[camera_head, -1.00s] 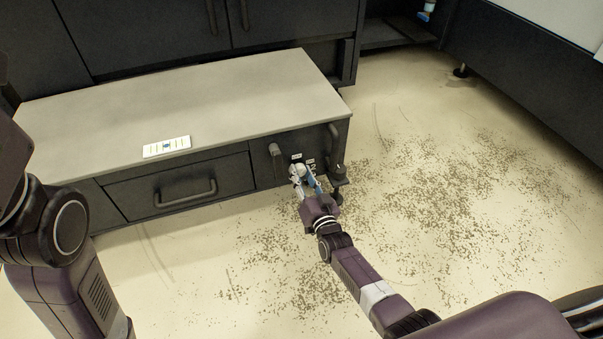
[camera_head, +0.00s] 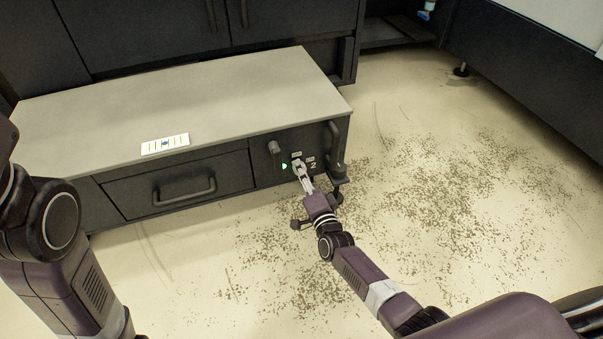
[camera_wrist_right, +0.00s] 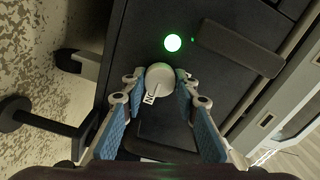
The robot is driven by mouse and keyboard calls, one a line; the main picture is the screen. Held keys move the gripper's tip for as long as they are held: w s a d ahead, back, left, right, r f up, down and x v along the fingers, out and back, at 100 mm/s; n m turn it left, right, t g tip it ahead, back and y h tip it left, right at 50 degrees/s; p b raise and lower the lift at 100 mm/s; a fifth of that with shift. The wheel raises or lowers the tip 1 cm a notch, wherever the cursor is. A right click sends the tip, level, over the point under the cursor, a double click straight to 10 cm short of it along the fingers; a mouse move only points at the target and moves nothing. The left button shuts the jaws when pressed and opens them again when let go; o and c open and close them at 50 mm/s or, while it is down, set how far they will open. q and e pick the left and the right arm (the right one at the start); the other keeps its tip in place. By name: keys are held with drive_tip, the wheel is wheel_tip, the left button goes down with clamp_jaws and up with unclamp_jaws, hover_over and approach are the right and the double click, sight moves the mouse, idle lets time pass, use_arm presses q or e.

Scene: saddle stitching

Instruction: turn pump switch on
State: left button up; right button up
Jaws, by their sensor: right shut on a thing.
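The pump switch is a round pale knob (camera_wrist_right: 160,80) on the dark front panel of the low cabinet, with a small label beside it. A green light (camera_wrist_right: 173,43) glows close to the knob; it also shows in the head view (camera_head: 284,166). My right gripper (camera_wrist_right: 160,92) is shut on the knob, with one blue-padded finger on each side of it. In the head view my right gripper (camera_head: 300,168) reaches the panel and covers most of the knob. My left arm shows at the left edge of the head view, but its gripper is out of view.
A black handle (camera_wrist_right: 242,50) sticks out near the light. The cabinet has a drawer with a handle (camera_head: 185,192) and a pale top (camera_head: 220,95) bearing a small white card (camera_head: 165,144). Dark debris (camera_head: 450,200) covers the floor at right.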

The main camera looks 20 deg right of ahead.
sight(297, 140)
drive_tip(key=shift+o, duration=0.2)
drive_tip(key=shift+m, duration=0.5)
drive_tip(key=o, duration=1.1)
drive_tip(key=o, duration=0.7)
drive_tip(key=r, duration=0.9)
drive_tip(key=shift+w+r, duration=0.15)
drive_tip(key=shift+w, duration=0.15)
drive_tip(key=shift+c, duration=0.2)
drive_tip(key=shift+s+a+r, duration=0.15)
drive_tip(key=shift+s+r, duration=0.1)
drive_tip(key=shift+r, duration=0.5)
drive_tip(key=c, duration=0.6)
drive_tip(key=shift+f, duration=0.3)
drive_tip(key=shift+c, duration=0.2)
